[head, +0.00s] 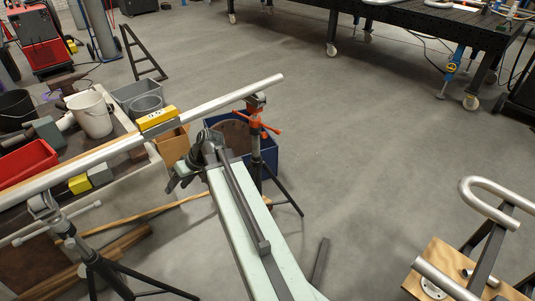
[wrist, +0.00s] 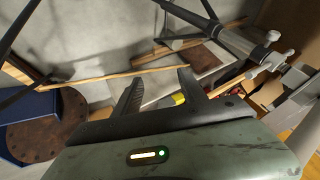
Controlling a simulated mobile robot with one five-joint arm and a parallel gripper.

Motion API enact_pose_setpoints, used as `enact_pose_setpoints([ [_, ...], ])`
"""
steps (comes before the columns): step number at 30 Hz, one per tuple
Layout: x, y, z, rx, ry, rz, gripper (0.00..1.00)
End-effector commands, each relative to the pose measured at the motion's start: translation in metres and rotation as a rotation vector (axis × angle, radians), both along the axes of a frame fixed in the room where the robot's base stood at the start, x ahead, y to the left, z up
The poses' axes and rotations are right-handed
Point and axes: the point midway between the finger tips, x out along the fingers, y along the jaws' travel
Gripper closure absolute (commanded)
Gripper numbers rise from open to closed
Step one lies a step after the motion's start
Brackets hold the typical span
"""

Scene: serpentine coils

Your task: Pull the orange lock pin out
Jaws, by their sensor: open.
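Orange parts (head: 257,120), a collar with short handles, sit on the head of the right-hand pipe stand (head: 258,155), under the long pale pipe (head: 225,96). I cannot tell which of them is the lock pin. My gripper (head: 178,182) is left of and below these parts, beyond the end of my pale green arm, and apart from them. In the wrist view, my gripper (wrist: 160,88) has its two dark fingers spread, with nothing held between them. No orange pin can be made out clearly in the wrist view.
A left-hand tripod stand (head: 70,235) also carries the pipe. Buckets, a red bin (head: 25,163) and a blue bin (head: 268,152) stand nearby. A wooden board with bent tube (head: 435,262) is at right. Middle floor is clear.

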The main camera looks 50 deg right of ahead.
Motion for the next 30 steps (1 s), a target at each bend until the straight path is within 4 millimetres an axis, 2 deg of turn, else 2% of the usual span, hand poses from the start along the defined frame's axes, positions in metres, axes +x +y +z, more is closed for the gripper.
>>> enact_pose_setpoints([
  [1, 0.011, -0.047, -0.041, 0.044, -0.115, -0.048, 0.51],
  [2, 0.016, -0.072, -0.044, 0.065, -0.194, -0.071, 0.51],
  [3, 0.020, -0.109, -0.048, 0.082, -0.299, -0.109, 0.51],
  [5, 0.019, -0.170, -0.051, 0.086, -0.458, -0.179, 0.51],
  [6, 0.013, -0.211, -0.051, 0.076, -0.561, -0.229, 0.51],
  [9, -0.015, -0.305, -0.046, 0.022, -0.779, -0.356, 0.51],
  [12, -0.047, -0.370, -0.037, -0.041, -0.919, -0.456, 0.51],
  [15, -0.071, -0.409, -0.030, -0.087, -0.999, -0.518, 0.51],
  [18, -0.083, -0.426, -0.024, -0.110, -1.034, -0.548, 0.51],
  [20, -0.085, -0.428, -0.022, -0.114, -1.040, -0.553, 0.51],
  [24, -0.076, -0.429, -0.020, -0.112, -1.039, -0.550, 0.51],
  [30, -0.039, -0.431, -0.021, -0.111, -1.037, -0.548, 0.51],
])
